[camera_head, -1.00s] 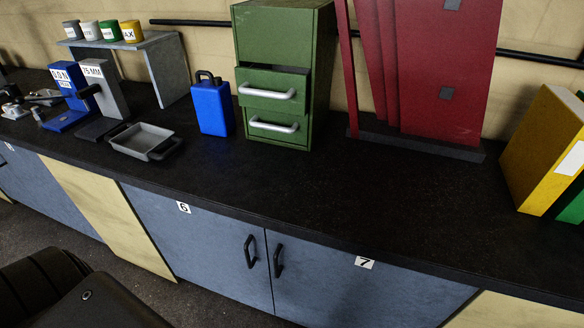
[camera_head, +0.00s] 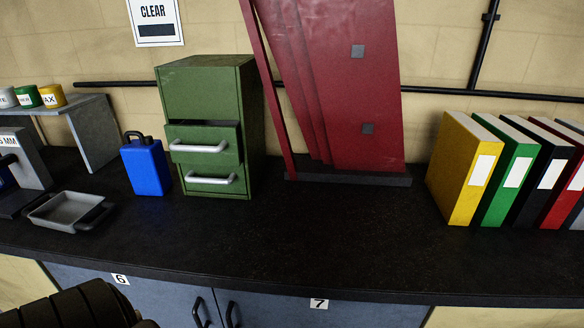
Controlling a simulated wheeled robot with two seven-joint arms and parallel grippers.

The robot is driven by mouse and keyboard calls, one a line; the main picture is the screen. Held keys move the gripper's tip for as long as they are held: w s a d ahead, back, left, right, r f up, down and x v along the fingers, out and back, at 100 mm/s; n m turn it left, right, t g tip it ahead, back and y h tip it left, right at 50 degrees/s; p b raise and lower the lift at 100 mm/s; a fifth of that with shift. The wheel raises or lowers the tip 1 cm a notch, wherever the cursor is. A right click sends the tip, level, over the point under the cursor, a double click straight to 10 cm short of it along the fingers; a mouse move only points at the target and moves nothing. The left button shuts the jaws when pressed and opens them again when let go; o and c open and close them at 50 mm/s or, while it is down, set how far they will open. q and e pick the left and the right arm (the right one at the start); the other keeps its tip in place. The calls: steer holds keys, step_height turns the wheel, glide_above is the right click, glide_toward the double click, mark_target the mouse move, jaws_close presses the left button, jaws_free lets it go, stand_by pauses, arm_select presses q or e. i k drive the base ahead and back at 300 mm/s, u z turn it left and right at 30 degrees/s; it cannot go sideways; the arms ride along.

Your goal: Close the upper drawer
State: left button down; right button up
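A green drawer cabinet (camera_head: 205,125) stands on the black worktop, left of the picture's middle. Its upper drawer (camera_head: 206,147) sticks out from the front, with a silver bar handle (camera_head: 198,147). The lower drawer (camera_head: 210,181) sits below it, also with a silver handle, and looks shut or nearly so. A dark ribbed part of my own arm shows at the lower left. Neither gripper is in view.
A blue can (camera_head: 146,166) stands just left of the cabinet, and a grey tray (camera_head: 66,210) lies further left. Tall red panels (camera_head: 350,80) stand to the right. Several binders (camera_head: 462,170) stand far right. The worktop (camera_head: 300,235) in front is clear.

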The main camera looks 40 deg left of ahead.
mark_target(210, 142)
steer(key=z, duration=1)
steer(key=i, duration=0.8)
steer(key=u, duration=2.05)
